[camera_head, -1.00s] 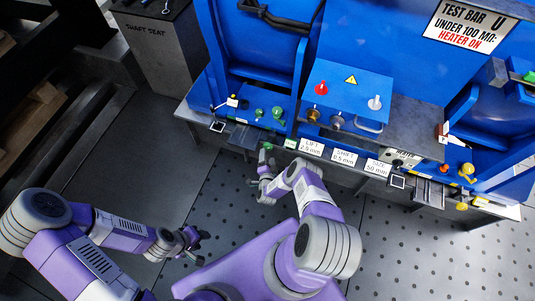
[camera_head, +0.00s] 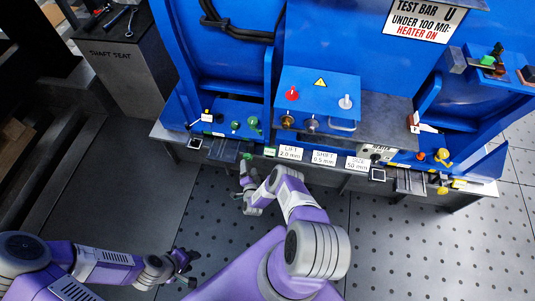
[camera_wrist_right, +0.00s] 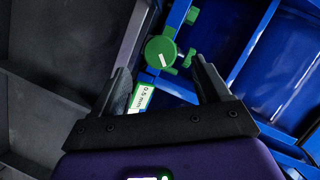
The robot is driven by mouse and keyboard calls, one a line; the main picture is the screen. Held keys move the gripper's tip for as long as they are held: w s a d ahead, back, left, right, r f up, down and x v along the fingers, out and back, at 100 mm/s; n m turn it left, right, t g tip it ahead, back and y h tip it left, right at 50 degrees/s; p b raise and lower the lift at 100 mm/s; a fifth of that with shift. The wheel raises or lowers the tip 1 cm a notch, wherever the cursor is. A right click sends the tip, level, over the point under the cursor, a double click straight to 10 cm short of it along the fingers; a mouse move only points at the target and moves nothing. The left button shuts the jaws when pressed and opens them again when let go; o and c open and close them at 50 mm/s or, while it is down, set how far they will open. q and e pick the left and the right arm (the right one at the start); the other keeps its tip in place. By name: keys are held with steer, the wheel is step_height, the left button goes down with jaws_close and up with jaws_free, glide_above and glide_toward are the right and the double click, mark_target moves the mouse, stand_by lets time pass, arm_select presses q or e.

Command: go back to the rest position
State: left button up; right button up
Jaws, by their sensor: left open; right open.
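My left gripper (camera_head: 183,263) is low in the head view, left of centre. It is open and empty above the dark floor, well away from the blue bench. My right gripper (camera_head: 245,175) is just in front of the bench's front edge, below the green knobs. The right wrist view shows its two fingers (camera_wrist_right: 165,88) spread with nothing between them.
The blue bench (camera_head: 330,60) spans the back, with a blue box (camera_head: 318,92) bearing red and white knobs. Labels line its front edge, including LIFT (camera_head: 290,152). A grey shaft seat stand (camera_head: 122,75) is at upper left. Perforated floor (camera_head: 400,250) at right is clear.

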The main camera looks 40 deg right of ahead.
stand_by(0.8)
steer(key=s+a+r+n+g+y+p, duration=0.1)
steer(key=a+r+n+g+y+p, duration=0.1)
steer(key=a+r+n+y, duration=0.4)
steer(key=s+a+r+n+g+y+p, duration=0.1)
steer(key=a+r+n+g+y, duration=0.2)
steer(key=a, duration=0.5)
steer(key=s+a+r+n+g+y+p, duration=0.1)
steer(key=s+a+r+n+g, duration=0.2)
steer(key=s+r, duration=0.4)
steer(key=s+a+r+n+g+y+p, duration=0.1)
steer(key=s+r+g, duration=0.4)
steer(key=s, duration=1)
step_height(320, 180, up, 4)
steer(key=a+n+y, duration=0.1)
steer(key=a+n, duration=0.1)
steer(key=shift+a+f+p, duration=0.25)
steer(key=shift+a+p, duration=0.05)
steer(key=shift+a, duration=0.1)
steer(key=shift+c, duration=0.4)
